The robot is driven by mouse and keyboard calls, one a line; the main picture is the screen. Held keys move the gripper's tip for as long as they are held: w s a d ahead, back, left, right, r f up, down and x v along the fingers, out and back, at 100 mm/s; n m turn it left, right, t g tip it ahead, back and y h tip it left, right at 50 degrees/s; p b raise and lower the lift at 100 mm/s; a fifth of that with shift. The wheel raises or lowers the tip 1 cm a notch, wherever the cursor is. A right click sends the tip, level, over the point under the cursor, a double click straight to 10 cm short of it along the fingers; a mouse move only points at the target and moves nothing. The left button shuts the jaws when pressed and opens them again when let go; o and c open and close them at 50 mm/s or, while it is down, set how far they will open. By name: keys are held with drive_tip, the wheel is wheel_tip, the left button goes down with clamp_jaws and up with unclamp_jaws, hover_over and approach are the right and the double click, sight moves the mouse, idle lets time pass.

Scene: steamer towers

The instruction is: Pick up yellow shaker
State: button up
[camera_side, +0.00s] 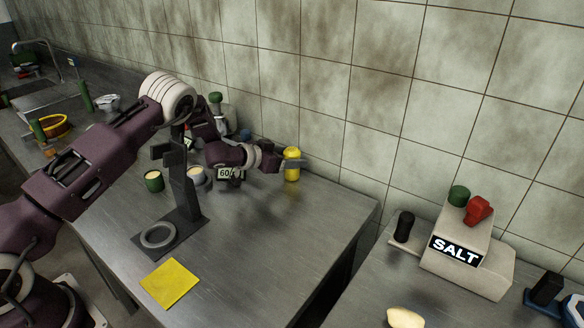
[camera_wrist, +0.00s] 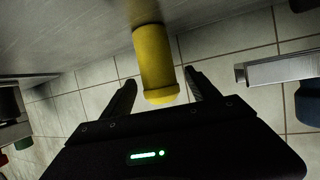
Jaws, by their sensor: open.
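The yellow shaker (camera_side: 292,172) stands upright on the metal table near the tiled wall. In the wrist view, the yellow shaker (camera_wrist: 156,62) appears with the table surface at the top of the picture. My gripper (camera_side: 288,163) is at the shaker, held level. In the wrist view, my gripper (camera_wrist: 160,78) is open, with one dark finger on each side of the shaker's lower part in the picture. Visible gaps separate the shaker from both fingers there. The side view partly hides how far the fingers reach around it.
A dark stand (camera_side: 187,185) with a ring on its base is left of the shaker. A yellow square (camera_side: 170,283) lies at the front. Small cups (camera_side: 154,181) stand behind the stand. A SALT dispenser (camera_side: 466,262) is on the separate right table. The table's front middle is clear.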

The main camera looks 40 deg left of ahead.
drive_tip(key=shift+x, duration=1.85)
drive_tip(key=shift+r, duration=0.1)
clamp_jaws()
